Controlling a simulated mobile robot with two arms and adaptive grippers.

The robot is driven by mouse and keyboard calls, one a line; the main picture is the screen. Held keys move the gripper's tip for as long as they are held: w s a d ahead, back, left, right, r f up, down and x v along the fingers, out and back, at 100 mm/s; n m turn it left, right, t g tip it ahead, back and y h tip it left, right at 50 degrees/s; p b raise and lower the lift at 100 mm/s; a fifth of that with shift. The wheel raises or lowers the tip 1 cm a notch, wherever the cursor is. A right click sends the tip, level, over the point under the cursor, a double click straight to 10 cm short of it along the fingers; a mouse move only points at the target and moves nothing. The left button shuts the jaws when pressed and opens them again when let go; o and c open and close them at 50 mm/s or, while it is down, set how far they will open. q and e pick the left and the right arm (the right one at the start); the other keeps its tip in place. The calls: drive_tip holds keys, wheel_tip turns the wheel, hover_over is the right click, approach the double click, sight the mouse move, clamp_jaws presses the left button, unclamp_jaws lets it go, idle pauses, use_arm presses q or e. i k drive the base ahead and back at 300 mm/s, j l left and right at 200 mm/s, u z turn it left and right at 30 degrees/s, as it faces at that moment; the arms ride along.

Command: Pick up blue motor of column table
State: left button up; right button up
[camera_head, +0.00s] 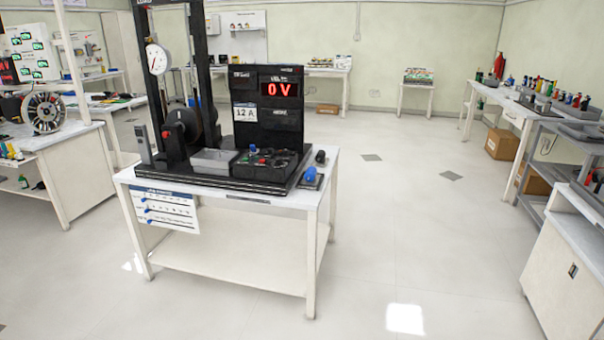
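A white table (240,198) stands ahead of me, left of the middle, with a black test rig (267,105) on it. A small blue motor-like part (310,175) sits at the table's right end, beside the rig's base. A small dark part (320,157) is just behind it. No label shows whether the blue part is the motor. Neither of my grippers is in view.
A grey tray (213,161) and a dark tray of parts (268,165) sit on the rig base. Another bench (70,135) stands at the left, and a white cabinet (565,265) at the right. The floor (420,215) between is clear.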

sight(311, 177)
drive_tip(key=i+j, duration=0.15)
drive_tip(key=i, duration=0.3)
drive_tip(key=i+j, duration=0.1)
drive_tip(key=i, duration=0.3)
drive_tip(key=i+j, duration=0.15)
drive_tip(key=i, duration=0.3)
drive_tip(key=i+j, duration=0.15)
drive_tip(key=i, duration=0.3)
drive_tip(key=l+z, duration=0.05)
